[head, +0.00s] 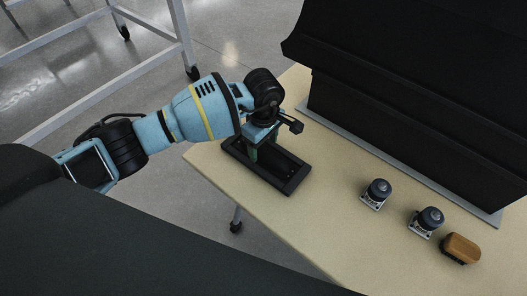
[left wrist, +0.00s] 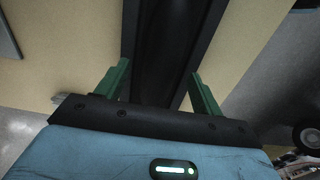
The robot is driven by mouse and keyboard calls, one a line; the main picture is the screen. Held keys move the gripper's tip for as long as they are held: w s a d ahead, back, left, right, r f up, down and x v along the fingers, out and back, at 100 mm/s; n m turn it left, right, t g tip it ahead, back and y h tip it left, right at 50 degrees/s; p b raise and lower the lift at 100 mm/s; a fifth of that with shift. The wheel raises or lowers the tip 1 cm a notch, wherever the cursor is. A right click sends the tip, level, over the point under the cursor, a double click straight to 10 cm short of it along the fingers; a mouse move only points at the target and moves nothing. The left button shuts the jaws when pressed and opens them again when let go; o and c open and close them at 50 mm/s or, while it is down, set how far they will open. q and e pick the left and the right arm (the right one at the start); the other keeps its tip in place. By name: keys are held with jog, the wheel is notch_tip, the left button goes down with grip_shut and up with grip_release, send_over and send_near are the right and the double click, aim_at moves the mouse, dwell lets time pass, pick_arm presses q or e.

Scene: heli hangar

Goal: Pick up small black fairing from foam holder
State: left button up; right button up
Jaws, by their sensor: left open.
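The black rectangular foam holder (head: 294,189) lies on the tan table near its left edge. Its recess is dark, and I cannot clearly tell the small black fairing apart from the holder. My left gripper (head: 263,154) is over the far-left part of the holder, with its green fingers pointing down. In the left wrist view the left gripper (left wrist: 161,84) is open, its two green fingers apart on either side of the black holder strip (left wrist: 130,30). Nothing is visibly held between them. Contact with the holder cannot be made out. My right gripper is not in view.
A large black panelled structure on a grey base (head: 425,178) stands along the table's far side. Two dark-topped metal fittings (head: 378,190) (head: 430,218) and a wooden-backed brush (head: 461,248) sit to the right. The table (head: 325,235) between is clear. A wheeled metal frame (head: 110,88) stands behind my arm.

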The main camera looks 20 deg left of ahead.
pick_arm(q)
jog(key=shift+f, duration=0.65)
jog(key=c, duration=1.2)
jog(key=shift+r, duration=0.15)
jog(key=shift+r, duration=0.5)
notch_tip(320, 180, up, 2)
jog(key=shift+w+r, duration=0.1)
jog(key=s+d, duration=0.1)
jog(key=d, duration=0.4)
jog(key=s+d+r+b, duration=0.1)
jog(key=s+d, duration=0.1)
jog(key=d, duration=0.3)
jog(key=s+d+b, duration=0.1)
jog(key=d, duration=0.4)
jog(key=shift+s+d+r, duration=0.25)
jog(key=shift+r, duration=0.1)
